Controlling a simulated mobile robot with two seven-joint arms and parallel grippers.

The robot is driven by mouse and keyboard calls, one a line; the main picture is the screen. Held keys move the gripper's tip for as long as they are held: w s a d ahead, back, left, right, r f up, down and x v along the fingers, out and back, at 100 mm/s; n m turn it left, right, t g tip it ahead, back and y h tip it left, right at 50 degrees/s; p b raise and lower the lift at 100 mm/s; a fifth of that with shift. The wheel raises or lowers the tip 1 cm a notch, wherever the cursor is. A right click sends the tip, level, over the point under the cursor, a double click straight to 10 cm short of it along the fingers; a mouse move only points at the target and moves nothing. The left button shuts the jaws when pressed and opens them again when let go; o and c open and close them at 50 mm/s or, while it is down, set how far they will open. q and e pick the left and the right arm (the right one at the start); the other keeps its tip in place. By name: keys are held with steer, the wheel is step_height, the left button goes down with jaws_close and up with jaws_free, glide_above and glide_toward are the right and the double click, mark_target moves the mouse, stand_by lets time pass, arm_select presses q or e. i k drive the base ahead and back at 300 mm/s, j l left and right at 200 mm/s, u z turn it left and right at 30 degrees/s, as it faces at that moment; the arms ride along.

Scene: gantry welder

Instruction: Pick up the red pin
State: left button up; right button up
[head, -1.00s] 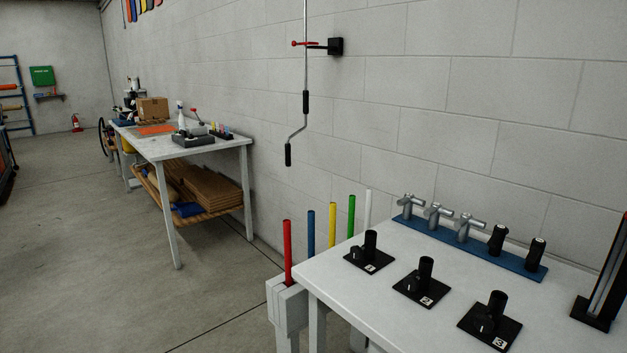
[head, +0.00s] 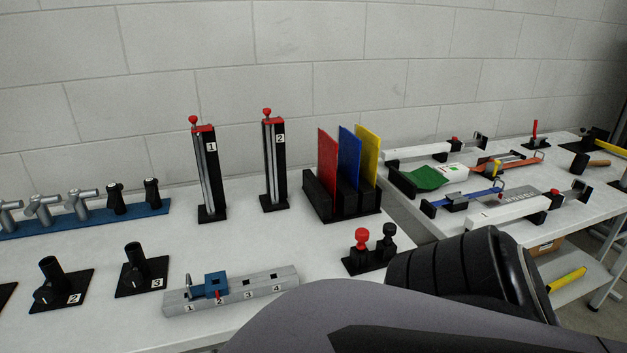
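A red pin (head: 361,239) with a round knob stands upright in a small black base (head: 364,265) on the white table. A similar black pin (head: 387,243) stands beside it on the right. A tiny red piece (head: 218,296) shows at the blue slider (head: 214,284) on the grey numbered rail. Neither gripper is in view. One of my arms fills the lower right, just in front of the black base.
Two black columns (head: 275,165) with red tops and a rack of coloured plates (head: 352,165) stand behind. Black numbered holders (head: 140,275) and a blue valve strip (head: 90,222) are at left. A second table (head: 580,188) is at right.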

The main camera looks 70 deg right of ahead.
mark_target(362, 234)
steer(key=z, duration=2.4)
